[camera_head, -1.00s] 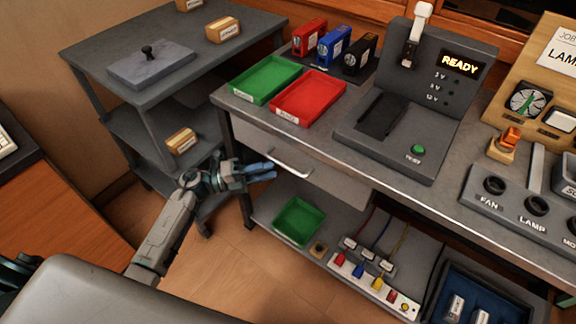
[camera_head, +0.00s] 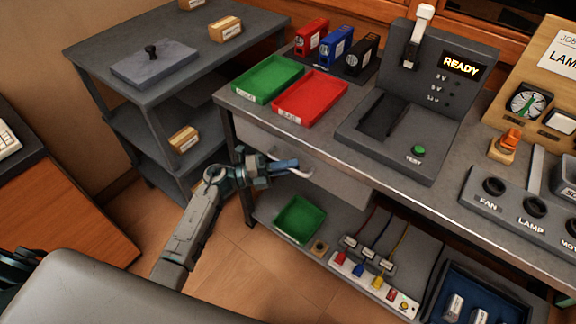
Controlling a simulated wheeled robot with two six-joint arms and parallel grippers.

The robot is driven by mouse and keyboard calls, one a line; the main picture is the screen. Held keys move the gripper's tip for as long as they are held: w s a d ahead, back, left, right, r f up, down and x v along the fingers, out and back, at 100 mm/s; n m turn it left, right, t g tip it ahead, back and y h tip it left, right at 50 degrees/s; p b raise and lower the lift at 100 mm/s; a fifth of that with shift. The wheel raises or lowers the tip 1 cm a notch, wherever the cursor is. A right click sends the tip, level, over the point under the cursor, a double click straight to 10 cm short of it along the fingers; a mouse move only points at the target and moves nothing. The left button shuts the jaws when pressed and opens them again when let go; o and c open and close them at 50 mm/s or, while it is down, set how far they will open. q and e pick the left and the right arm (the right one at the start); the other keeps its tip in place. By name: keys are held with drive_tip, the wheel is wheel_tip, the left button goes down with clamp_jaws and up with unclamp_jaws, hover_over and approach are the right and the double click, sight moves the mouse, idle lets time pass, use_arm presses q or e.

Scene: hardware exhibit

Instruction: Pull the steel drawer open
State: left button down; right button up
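The steel drawer (camera_head: 335,182) is under the workbench top, its grey front facing me; it looks closed. Its pale curved handle (camera_head: 303,173) is on the front's left part. My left gripper (camera_head: 287,168) is at the handle, its blue fingers overlapping the handle's left part in the picture. The fingers hide part of the handle, and I cannot tell whether they touch it or how far apart they are. My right gripper is not in view.
The workbench (camera_head: 232,102) holds a green tray (camera_head: 268,78), a red tray (camera_head: 310,97) and a test stand (camera_head: 440,100). A lower shelf (camera_head: 265,205) carries a green bin (camera_head: 299,220) and a connector strip (camera_head: 372,282). A grey shelf unit (camera_head: 85,45) stands left. Floor in front is clear.

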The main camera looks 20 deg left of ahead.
use_arm(q)
drive_tip(key=s+a+p, duration=0.1)
drive_tip(key=s+a, duration=0.3)
drive_tip(key=s, duration=0.7)
drive_tip(key=s+a+p, duration=0.2)
drive_tip(key=s+a, duration=0.2)
drive_tip(key=s, duration=0.8)
drive_tip(key=shift+a, duration=0.2)
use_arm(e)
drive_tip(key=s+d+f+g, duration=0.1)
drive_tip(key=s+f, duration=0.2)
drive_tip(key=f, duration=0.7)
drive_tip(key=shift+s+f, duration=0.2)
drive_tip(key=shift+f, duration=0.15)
use_arm(q)
drive_tip(key=c, duration=1.5)
unclamp_jaws()
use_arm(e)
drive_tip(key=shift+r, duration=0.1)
use_arm(q)
drive_tip(key=shift+a, duration=0.1)
